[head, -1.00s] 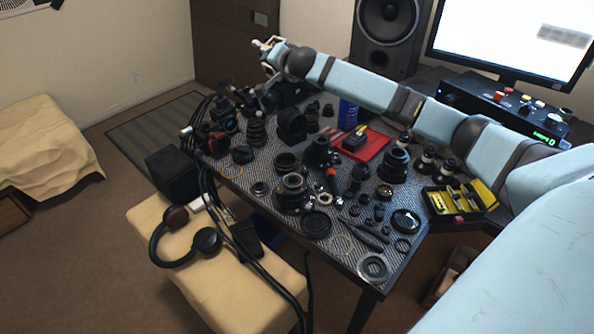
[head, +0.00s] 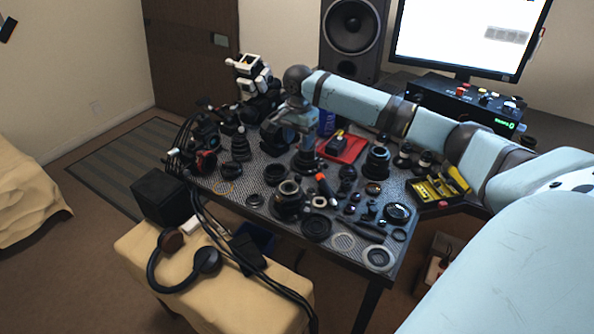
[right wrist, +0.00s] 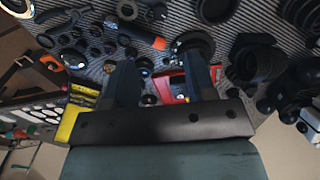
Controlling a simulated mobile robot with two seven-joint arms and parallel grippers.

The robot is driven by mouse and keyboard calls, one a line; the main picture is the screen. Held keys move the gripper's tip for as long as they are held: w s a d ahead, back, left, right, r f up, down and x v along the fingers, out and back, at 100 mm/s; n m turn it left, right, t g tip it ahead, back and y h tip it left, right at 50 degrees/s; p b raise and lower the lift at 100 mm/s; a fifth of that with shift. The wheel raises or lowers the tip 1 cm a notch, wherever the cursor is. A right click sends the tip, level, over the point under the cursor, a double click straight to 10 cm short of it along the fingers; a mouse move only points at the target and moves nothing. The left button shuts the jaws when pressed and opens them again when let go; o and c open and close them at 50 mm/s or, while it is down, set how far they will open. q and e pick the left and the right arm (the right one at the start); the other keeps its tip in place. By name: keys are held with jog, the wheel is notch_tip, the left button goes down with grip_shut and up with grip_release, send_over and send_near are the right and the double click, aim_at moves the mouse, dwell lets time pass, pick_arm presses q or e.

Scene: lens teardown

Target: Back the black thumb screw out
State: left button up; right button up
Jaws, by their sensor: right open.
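I cannot make out the black thumb screw for certain in either view. My right gripper (head: 305,160) points down over the middle of the crowded table in the head view, in front of the red mat. In the right wrist view its two dark fingers (right wrist: 161,68) stand wide apart with nothing gripped. A small dark round piece (right wrist: 148,99) shows low between them; I cannot tell whether it is the screw. Several black lens parts, such as a ringed barrel (head: 287,196), stand near the gripper. My left gripper is not in view.
The red mat (head: 351,153) lies behind the gripper. A tall black lens (head: 376,163) and a yellow tool case (head: 430,190) are to the right. An orange-and-black tool (right wrist: 136,36) lies among loose rings. Little of the patterned tabletop is bare.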

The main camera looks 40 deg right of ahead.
aim_at(298, 176)
pick_arm(q)
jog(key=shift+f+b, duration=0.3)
jog(key=shift+b, duration=0.55)
pick_arm(e)
notch_tip(298, 176, down, 13)
jog(key=shift+r, duration=0.1)
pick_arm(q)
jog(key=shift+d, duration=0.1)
pick_arm(e)
jog(key=shift+c, duration=0.5)
